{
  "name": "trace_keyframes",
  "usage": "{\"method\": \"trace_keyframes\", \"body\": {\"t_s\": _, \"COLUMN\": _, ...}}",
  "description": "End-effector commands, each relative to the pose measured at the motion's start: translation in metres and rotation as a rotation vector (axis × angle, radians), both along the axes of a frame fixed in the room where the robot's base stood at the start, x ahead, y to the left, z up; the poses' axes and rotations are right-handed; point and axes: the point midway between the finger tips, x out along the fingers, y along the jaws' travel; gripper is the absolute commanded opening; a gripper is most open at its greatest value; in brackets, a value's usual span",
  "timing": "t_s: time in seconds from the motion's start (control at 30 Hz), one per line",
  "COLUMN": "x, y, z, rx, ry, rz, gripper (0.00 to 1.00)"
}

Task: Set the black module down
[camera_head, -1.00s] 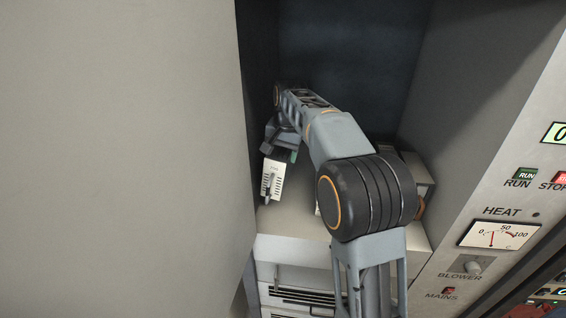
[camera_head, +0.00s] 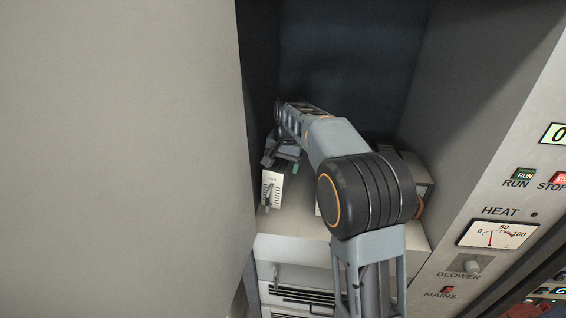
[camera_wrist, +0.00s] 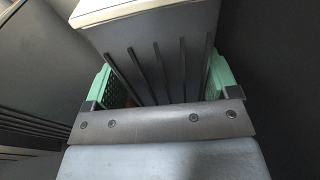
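The module (camera_head: 271,190) shows a pale, slotted front with a handle in the head view. In the wrist view its dark ribbed side (camera_wrist: 160,62) and paler top edge lie between two green finger pads. My gripper (camera_wrist: 162,84) is shut on it, a pad on each side. In the head view my gripper (camera_head: 284,157) is at the module's upper end, deep in the left of the cabinet bay. The module is upright, low over the pale shelf (camera_head: 296,222). I cannot tell whether its bottom touches the shelf.
The bay's left wall (camera_head: 262,100) is close beside the module. A pale box (camera_head: 416,172) stands on the shelf at the right, partly hidden by my arm. Bare shelf shows right of the module. A control panel with a heat meter (camera_head: 498,234) is at the right.

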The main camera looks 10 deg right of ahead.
Motion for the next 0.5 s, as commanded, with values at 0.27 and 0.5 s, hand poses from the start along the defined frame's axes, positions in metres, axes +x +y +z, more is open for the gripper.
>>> {"method": "trace_keyframes", "body": {"t_s": 0.27, "x": -0.0001, "y": -0.0004, "z": 0.0005, "rx": 0.000, "ry": -0.001, "rz": 0.000, "gripper": 0.90}}
{"method": "trace_keyframes", "body": {"t_s": 0.5, "x": 0.0001, "y": -0.0005, "z": -0.0032, "rx": -0.001, "ry": -0.002, "rz": -0.001, "gripper": 0.90}}
